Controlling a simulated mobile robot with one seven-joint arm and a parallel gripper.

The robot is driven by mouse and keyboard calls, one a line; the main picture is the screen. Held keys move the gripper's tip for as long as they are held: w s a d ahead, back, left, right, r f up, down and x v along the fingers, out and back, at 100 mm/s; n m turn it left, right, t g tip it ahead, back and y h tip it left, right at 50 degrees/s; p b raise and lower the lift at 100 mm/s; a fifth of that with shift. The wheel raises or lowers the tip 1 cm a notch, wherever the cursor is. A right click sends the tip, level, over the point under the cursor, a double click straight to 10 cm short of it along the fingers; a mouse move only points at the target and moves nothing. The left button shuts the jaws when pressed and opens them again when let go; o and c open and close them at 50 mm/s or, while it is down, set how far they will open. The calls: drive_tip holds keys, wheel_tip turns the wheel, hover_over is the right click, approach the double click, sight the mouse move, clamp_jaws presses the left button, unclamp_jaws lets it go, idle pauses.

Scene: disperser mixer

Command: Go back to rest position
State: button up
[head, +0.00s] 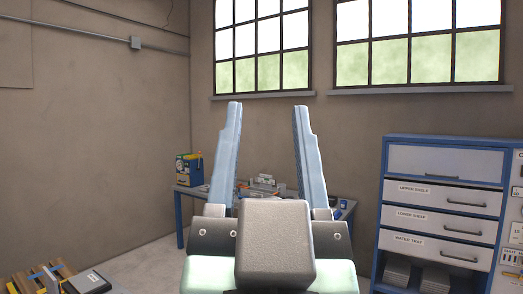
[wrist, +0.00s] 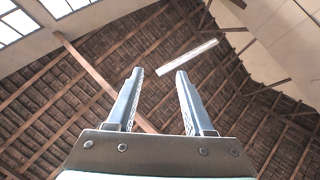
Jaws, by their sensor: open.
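My gripper (head: 267,106) is in the middle of the head view, with its two pale blue fingers pointing up. The fingers are wide apart and nothing is between them. In the wrist view my gripper (wrist: 160,72) is also open and empty, pointing toward the wooden roof (wrist: 90,85). No disperser mixer can be made out in either view.
A blue-legged table (head: 183,190) with small items stands behind my gripper by the wall. A blue cabinet (head: 445,160) with labelled drawers is at the right. A wooden pallet-like object (head: 40,280) is at the lower left. Space around the fingers is clear.

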drive_tip(key=shift+s+a+r+n+t, duration=0.25)
drive_tip(key=shift+s+r+n+t, duration=0.25)
drive_tip(key=shift+s+r, duration=0.6)
wheel_tip(320, 180, down, 7)
drive_tip(key=b, duration=0.7)
drive_tip(key=shift+f, duration=0.1)
